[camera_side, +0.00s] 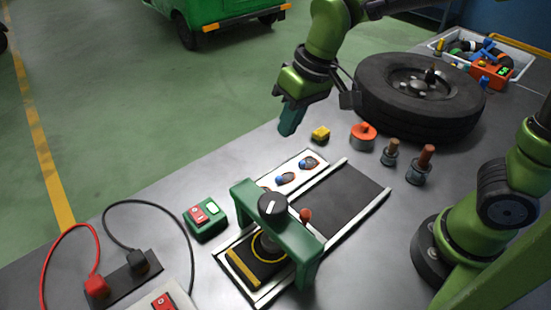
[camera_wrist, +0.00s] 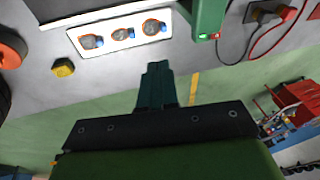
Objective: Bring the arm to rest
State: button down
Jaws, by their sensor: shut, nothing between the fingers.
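My gripper (camera_side: 288,128) hangs above the table's far edge in the side view, with its fingers pointing down. Below the fingers there I see the green floor and the grey table edge.
A green frame with a black knob (camera_side: 272,205) spans a dark track on the table. A white panel (camera_side: 293,172) with sockets, a yellow block (camera_side: 320,133), an orange-topped part (camera_side: 362,136) and a tyre (camera_side: 420,95) stand nearby. Red and black cables lie at left.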

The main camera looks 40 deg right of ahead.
jog(key=s+d+r+m+t, duration=0.4)
jog(key=s+d, duration=0.6)
jog(key=d, duration=0.2)
jog(key=shift+m+t, duration=0.3)
jog(key=shift+t, duration=0.1)
jog(key=w+a+f+n+g, duration=0.1)
jog(key=w+a+n+g, duration=0.1)
jog(key=w+a+n, duration=0.3)
jog(key=w+a+f+n+g, duration=0.2)
jog(key=w+a+n, duration=0.4)
jog(key=a+n, duration=0.3)
jog(key=w+a+f+n+g+y, duration=0.1)
jog(key=w+a+n, duration=0.5)
jog(key=a, duration=0.7)
jog(key=shift+f+n+g, duration=0.6)
jog(key=shift+n+g, duration=0.2)
jog(key=shift+n, duration=0.2)
